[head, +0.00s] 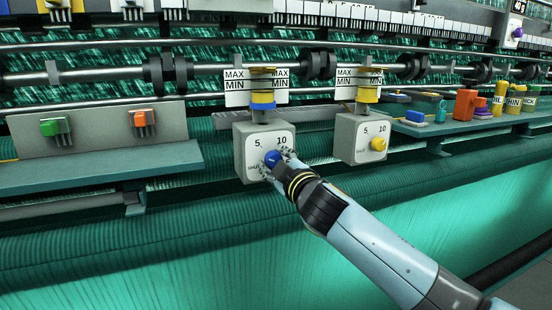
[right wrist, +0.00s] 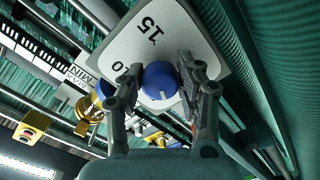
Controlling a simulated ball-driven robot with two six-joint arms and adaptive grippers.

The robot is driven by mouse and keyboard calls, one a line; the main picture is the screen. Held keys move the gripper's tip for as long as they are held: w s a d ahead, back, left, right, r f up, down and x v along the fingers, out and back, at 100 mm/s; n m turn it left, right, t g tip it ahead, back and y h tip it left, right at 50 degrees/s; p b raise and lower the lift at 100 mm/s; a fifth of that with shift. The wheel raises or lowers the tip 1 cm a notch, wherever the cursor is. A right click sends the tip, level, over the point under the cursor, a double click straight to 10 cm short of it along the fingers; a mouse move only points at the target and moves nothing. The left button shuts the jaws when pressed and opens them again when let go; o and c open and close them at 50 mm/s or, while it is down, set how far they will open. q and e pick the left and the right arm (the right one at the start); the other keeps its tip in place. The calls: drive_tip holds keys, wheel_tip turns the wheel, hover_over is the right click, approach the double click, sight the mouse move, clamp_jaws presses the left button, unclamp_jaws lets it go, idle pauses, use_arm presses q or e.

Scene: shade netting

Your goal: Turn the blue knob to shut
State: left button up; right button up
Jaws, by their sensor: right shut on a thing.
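The blue knob (head: 272,157) is on the face of the left grey dial box (head: 243,140), which carries the marks 5, 10 and a small "SHUT" at lower left. My right gripper (head: 276,164) is at the knob, its fingers shut on it. In the right wrist view the blue knob (right wrist: 160,80) sits between the two fingertips, with the marks 15 and 10 on the plate (right wrist: 180,30) beyond. A small pale mark shows on the knob, but I cannot tell surely which number it points to. My left gripper is not in view.
A second dial box (head: 350,140) with a yellow knob (head: 378,144) is to the right. MAX/MIN gauges stand above both boxes. A shelf (head: 100,165) with green and orange switches is at left. Several small containers stand on the right shelf (head: 440,128). Green netting hangs below.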

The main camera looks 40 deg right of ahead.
drive_tip(key=n+p, duration=0.1)
drive_tip(key=n, duration=0.4)
drive_tip(key=shift+n+p, duration=0.3)
drive_tip(key=shift+p, duration=0.1)
drive_tip(key=n+p, duration=0.1)
drive_tip(key=n, duration=0.4)
drive_tip(key=shift+p, duration=0.3)
drive_tip(key=o, duration=1.1)
drive_tip(key=shift+r, duration=0.1)
drive_tip(key=shift+o, duration=0.2)
drive_tip(key=v, duration=1.2)
